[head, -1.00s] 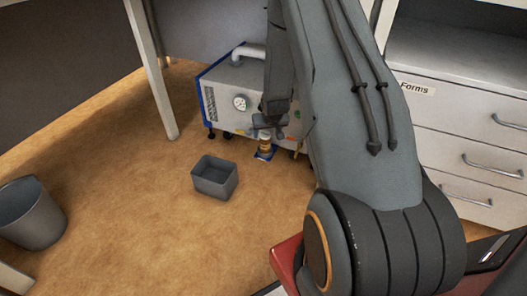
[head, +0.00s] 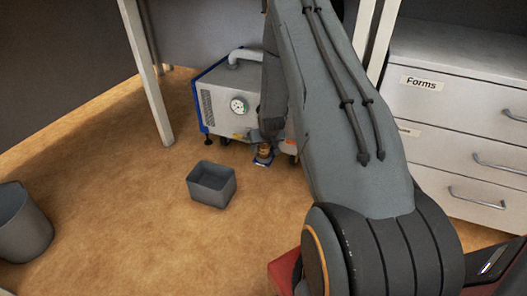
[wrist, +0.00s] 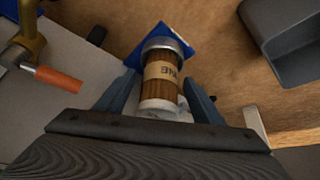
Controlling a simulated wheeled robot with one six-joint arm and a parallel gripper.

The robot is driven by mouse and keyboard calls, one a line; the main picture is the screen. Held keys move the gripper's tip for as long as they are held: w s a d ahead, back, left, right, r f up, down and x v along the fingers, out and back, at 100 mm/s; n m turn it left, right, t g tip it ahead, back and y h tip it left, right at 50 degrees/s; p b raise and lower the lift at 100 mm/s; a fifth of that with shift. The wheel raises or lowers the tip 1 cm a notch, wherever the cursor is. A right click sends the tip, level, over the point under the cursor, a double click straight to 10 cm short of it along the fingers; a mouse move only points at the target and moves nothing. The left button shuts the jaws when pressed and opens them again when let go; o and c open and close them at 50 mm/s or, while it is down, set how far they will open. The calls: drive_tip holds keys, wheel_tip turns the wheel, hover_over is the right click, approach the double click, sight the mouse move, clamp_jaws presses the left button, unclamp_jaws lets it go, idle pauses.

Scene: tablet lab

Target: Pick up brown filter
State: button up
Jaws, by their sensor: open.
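The brown filter (wrist: 161,88) is a ribbed brown cylinder with a tan label and a grey metal end. In the wrist view it sits between the two fingers of my gripper (wrist: 161,100), which is open, with a finger on each side. I cannot tell whether either finger touches it. The filter's far end is over a blue square pad (wrist: 178,36). In the head view the filter (head: 264,149) shows small on the floor, partly hidden by my gripper (head: 265,138) just above it.
A grey pump unit (head: 222,102) with a dial stands right behind the filter. An orange-handled valve (wrist: 52,78) shows at left in the wrist view. An open grey bin (head: 211,184) stands nearby on the floor. Drawers (head: 455,120) are at right.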

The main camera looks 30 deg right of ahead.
drive_tip(key=c, duration=1.2)
drive_tip(key=shift+r, duration=0.15)
